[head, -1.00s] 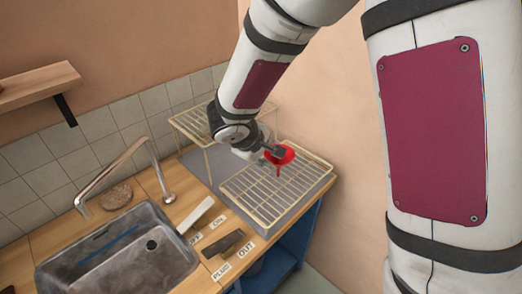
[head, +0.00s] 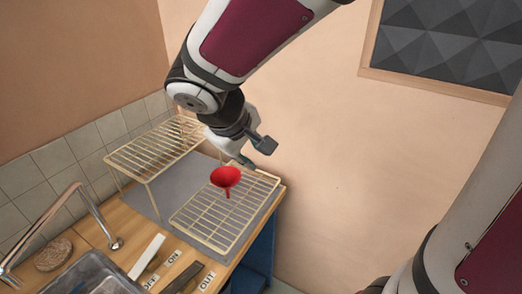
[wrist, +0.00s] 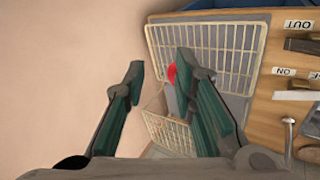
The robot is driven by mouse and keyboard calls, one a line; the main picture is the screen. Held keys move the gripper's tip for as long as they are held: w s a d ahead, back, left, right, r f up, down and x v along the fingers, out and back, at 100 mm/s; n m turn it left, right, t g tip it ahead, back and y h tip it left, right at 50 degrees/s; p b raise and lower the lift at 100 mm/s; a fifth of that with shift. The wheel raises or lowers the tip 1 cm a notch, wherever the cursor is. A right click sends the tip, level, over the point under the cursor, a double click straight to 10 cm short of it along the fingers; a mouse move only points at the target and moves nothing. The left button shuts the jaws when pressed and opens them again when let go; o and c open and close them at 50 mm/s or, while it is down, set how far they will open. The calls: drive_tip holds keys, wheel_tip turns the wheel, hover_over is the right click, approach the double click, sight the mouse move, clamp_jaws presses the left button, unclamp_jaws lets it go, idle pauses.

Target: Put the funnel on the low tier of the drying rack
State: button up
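The red funnel (head: 226,177) stands on the low tier (head: 197,236) of the drying rack, wide mouth up and spout down. Whether the spout passes between the wires is hard to tell. My gripper (head: 254,155) is above and behind the funnel, apart from it. In the wrist view my gripper (wrist: 160,66) has its fingers spread wide with nothing between them. The funnel (wrist: 172,74) shows there beside the right fingertip, partly hidden by it. The low tier (wrist: 222,38) lies beyond the fingers.
The high tier (head: 150,153) of the rack stands to the left of the low tier, empty. A grey mat (head: 150,203) lies under the rack. The sink (head: 98,277), faucet (head: 92,208), sponge (head: 53,254) and labelled switches are at lower left. A wall rises close behind.

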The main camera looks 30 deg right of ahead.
drive_tip(key=s+r+m+y, duration=0.2)
drive_tip(key=s+r, duration=0.1)
drive_tip(key=s, duration=0.4)
drive_tip(key=s+r+m+t+y, duration=0.1)
drive_tip(key=s+r+m+y, duration=0.1)
drive_tip(key=s, duration=0.6)
wheel_tip(320, 180, up, 2)
drive_tip(key=shift+a+m+y, duration=0.25)
drive_tip(key=shift+m+y, duration=0.05)
drive_tip(key=shift+y, duration=0.2)
